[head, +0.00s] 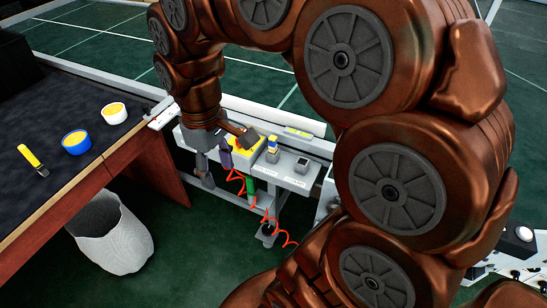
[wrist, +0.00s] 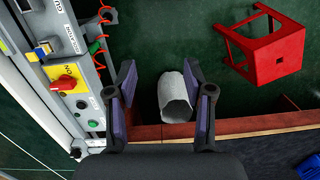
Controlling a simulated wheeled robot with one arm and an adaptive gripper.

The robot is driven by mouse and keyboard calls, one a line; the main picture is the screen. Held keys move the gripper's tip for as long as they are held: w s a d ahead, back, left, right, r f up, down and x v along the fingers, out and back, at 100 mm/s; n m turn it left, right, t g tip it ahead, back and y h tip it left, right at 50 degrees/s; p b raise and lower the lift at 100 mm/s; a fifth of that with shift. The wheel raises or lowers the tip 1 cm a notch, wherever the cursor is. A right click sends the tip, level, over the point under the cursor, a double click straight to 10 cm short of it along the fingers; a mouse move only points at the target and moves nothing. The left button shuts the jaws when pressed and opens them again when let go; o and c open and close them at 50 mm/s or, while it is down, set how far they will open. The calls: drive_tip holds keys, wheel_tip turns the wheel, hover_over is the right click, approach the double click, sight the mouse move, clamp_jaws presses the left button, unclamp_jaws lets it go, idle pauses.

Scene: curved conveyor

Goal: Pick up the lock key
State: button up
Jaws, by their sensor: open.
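My gripper (wrist: 160,78) is open and empty in the wrist view, its two purple-padded fingers spread wide over the floor. In the head view my gripper (head: 213,162) hangs beside the left end of the grey control stand. A small blue and yellow piece (wrist: 42,50), possibly the lock key, is on the stand at the left of the wrist view, apart from the fingers. It also shows in the head view (head: 273,146), standing upright on the stand. I cannot tell for certain that it is the key.
The stand carries a yellow box with a red switch (wrist: 68,83), several buttons and a coiled red cable (head: 264,215). A dark-topped table (head: 50,130) holds two cups and a yellow-handled tool. A pale bin (head: 112,238) and a red stool (wrist: 270,50) stand on the floor.

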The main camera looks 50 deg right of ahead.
drive_tip(key=w+d+f+b, duration=0.3)
drive_tip(key=w+d, duration=0.2)
drive_tip(key=w, duration=0.1)
drive_tip(key=b, duration=0.9)
hover_over(273, 137)
drive_tip(key=shift+t, duration=0.4)
drive_tip(key=f, duration=0.8)
drive_tip(key=shift+a+f, duration=0.1)
drive_tip(key=shift+a, duration=0.3)
drive_tip(key=shift+d+f, duration=0.15)
drive_tip(key=shift+d, duration=0.05)
drive_tip(key=shift+f, duration=0.35)
drive_tip(key=shift+s+d+f+b, duration=0.1)
drive_tip(key=shift+f+b, duration=0.2)
drive_tip(key=shift+f, duration=3.1)
clamp_jaws()
